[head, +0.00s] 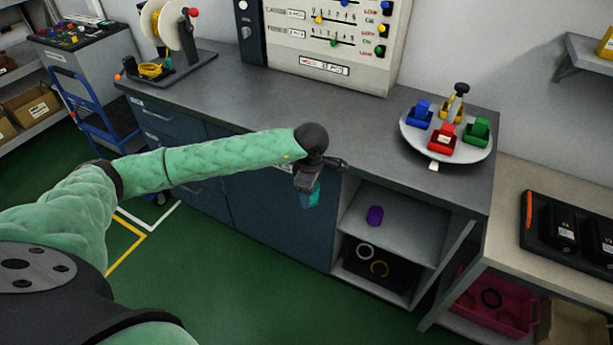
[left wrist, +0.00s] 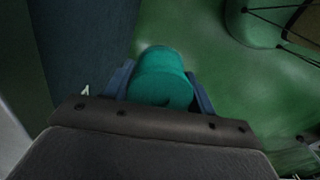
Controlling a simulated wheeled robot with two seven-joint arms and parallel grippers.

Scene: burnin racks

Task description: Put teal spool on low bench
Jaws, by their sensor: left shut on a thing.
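The teal spool (head: 312,196) hangs in my left gripper (head: 308,190), in front of the dark blue cabinet doors in the head view. The left wrist view shows the teal spool (left wrist: 162,78) between the two fingers of the left gripper (left wrist: 160,90), which are shut on it. The spool is off the floor, and the gripper hides part of it. A lower bench (head: 583,182) stands at the right, its light top below the grey worktop. My right gripper is not in view.
The grey worktop (head: 350,120) carries a round tray (head: 466,158) of coloured bins and a reel stand (head: 165,60). Open shelves (head: 400,235) below hold a purple spool (head: 375,215) and rings. A black case (head: 570,240) takes up part of the lower bench. The green floor (head: 270,300) is clear in front.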

